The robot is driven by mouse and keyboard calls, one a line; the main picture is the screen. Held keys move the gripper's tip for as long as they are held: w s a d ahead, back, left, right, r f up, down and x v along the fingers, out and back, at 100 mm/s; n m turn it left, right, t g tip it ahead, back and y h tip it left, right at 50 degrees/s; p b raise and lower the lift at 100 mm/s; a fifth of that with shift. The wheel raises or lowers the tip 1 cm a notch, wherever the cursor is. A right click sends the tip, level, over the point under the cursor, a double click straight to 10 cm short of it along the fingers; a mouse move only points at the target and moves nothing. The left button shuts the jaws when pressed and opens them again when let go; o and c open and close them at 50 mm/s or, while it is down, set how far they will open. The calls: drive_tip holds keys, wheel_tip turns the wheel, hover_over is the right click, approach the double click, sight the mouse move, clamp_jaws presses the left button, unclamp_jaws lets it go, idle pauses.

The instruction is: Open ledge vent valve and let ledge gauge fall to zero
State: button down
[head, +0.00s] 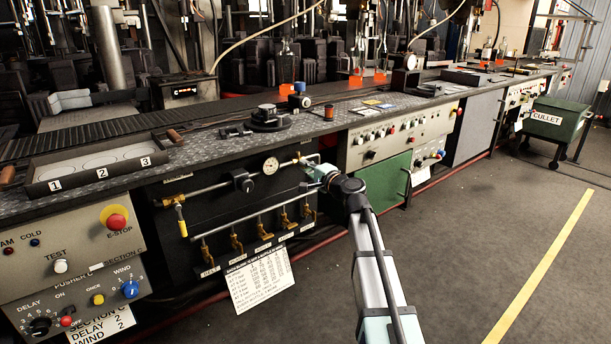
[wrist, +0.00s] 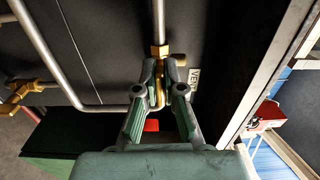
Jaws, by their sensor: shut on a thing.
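The ledge gauge (head: 271,165) is a round white dial on the pipe of the dark panel under the ledge. Its needle is too small to read. My gripper (head: 318,170) reaches the panel just right of the gauge and hides the vent valve there. In the wrist view my gripper (wrist: 161,80) has its two fingers closed around the brass vent valve (wrist: 160,51), on its narrow brass handle below the fitting. A white label (wrist: 193,80) beginning "VEN" is beside the right finger. I cannot tell how far the valve is turned.
Several brass valves (head: 236,242) hang from a lower pipe, left of and below my gripper. A yellow-handled valve (head: 181,222) is at the panel's left. A green cabinet door (head: 385,182) stands close on the right. The floor (head: 460,235) in front is clear.

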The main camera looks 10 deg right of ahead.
drive_tip(key=shift+n+b, duration=0.35)
drive_tip(key=shift+n, duration=0.15)
drive_tip(key=c, duration=1.3)
unclamp_jaws()
drive_tip(key=v, duration=1.2)
drive_tip(key=shift+f, duration=0.1)
drive_tip(key=shift+a, duration=0.1)
